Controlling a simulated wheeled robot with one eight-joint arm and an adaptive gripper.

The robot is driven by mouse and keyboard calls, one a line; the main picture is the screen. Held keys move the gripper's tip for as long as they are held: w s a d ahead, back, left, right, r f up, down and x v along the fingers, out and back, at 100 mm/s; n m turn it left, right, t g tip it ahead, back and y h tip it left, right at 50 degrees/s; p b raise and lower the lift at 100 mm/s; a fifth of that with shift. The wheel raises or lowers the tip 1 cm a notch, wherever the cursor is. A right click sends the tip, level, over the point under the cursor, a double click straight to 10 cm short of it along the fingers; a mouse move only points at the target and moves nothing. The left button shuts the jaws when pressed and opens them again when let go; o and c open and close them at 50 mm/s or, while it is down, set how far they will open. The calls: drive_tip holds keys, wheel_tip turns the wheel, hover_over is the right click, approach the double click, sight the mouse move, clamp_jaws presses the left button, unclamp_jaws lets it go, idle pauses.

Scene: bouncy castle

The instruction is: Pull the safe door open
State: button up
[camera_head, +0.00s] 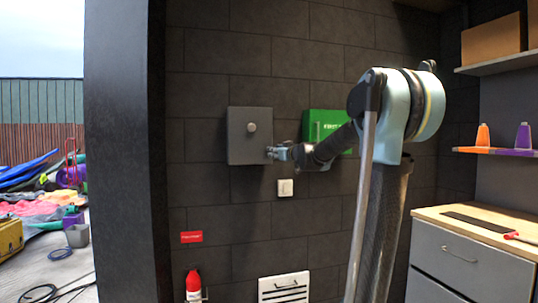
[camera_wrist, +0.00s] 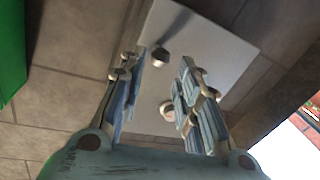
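The safe (camera_head: 240,150) is a dark grey box on the block wall, and its door looks shut. A round pale knob (camera_head: 251,127) sits on its front. My gripper (camera_head: 272,153) is at the lower right part of the safe's front. In the wrist view my gripper (camera_wrist: 161,62) is open, with its two fingers apart in front of the safe's pale face (camera_wrist: 215,50). A small metallic knob (camera_wrist: 160,56) shows between the fingertips, and a round pale piece (camera_wrist: 167,111) shows nearer the right finger. I cannot tell whether a finger touches either.
A green first aid box (camera_head: 316,121) hangs right of the safe, partly behind my arm. A white switch (camera_head: 285,188) is below. A fire extinguisher (camera_head: 193,284) and a white vent (camera_head: 284,285) are lower down. A drawer cabinet (camera_head: 465,258) stands right. Wall left of the safe is clear.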

drive_tip(key=shift+x, duration=3.4)
drive_tip(key=shift+s, duration=0.1)
clamp_jaws()
